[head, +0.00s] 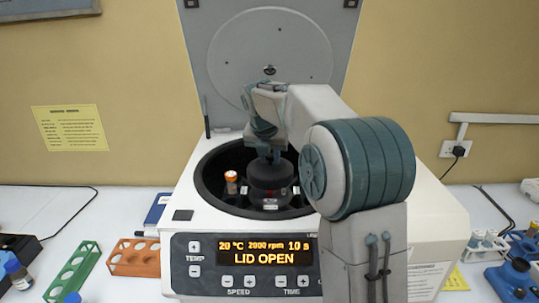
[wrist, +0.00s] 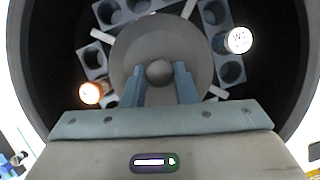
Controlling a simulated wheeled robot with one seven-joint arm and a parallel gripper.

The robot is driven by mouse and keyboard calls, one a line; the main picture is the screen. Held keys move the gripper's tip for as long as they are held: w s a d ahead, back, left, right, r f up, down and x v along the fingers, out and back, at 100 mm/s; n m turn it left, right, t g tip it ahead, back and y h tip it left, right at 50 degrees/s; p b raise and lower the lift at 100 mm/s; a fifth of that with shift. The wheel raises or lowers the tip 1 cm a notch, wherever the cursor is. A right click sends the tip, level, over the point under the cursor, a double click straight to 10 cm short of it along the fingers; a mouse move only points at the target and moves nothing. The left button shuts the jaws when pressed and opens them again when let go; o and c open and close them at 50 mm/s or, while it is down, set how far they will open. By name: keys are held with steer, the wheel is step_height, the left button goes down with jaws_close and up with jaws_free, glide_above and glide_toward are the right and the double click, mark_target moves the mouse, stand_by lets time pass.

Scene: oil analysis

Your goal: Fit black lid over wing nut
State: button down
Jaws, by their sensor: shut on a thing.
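The black lid (head: 270,176) is a dark round cover with a knob on top. It sits low over the middle of the centrifuge rotor, inside the bowl. In the wrist view the lid (wrist: 132,57) shows as a grey disc, with its round knob between the fingers. My gripper (wrist: 160,80) is shut on the lid's knob; in the head view my gripper (head: 268,155) points straight down into the bowl. The wing nut is hidden, apparently under the lid. I cannot tell whether the lid touches the rotor.
The centrifuge bowl (head: 207,178) surrounds the rotor, and its large cover (head: 270,45) stands open behind. An orange-capped tube (head: 231,182) sits at the rotor's left; a white-capped tube (wrist: 238,40) is opposite. Green (head: 72,272) and orange (head: 134,257) racks stand left on the table.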

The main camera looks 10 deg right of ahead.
mark_target(269, 168)
steer(key=shift+f+b, duration=2.15)
steer(key=shift+f, duration=0.65)
steer(key=shift+p, duration=0.6)
steer(key=shift+f+p, duration=0.2)
steer(key=shift+p, duration=0.2)
stand_by(0.5)
steer(key=c, duration=0.6)
jaws_free()
steer(key=shift+r, duration=0.1)
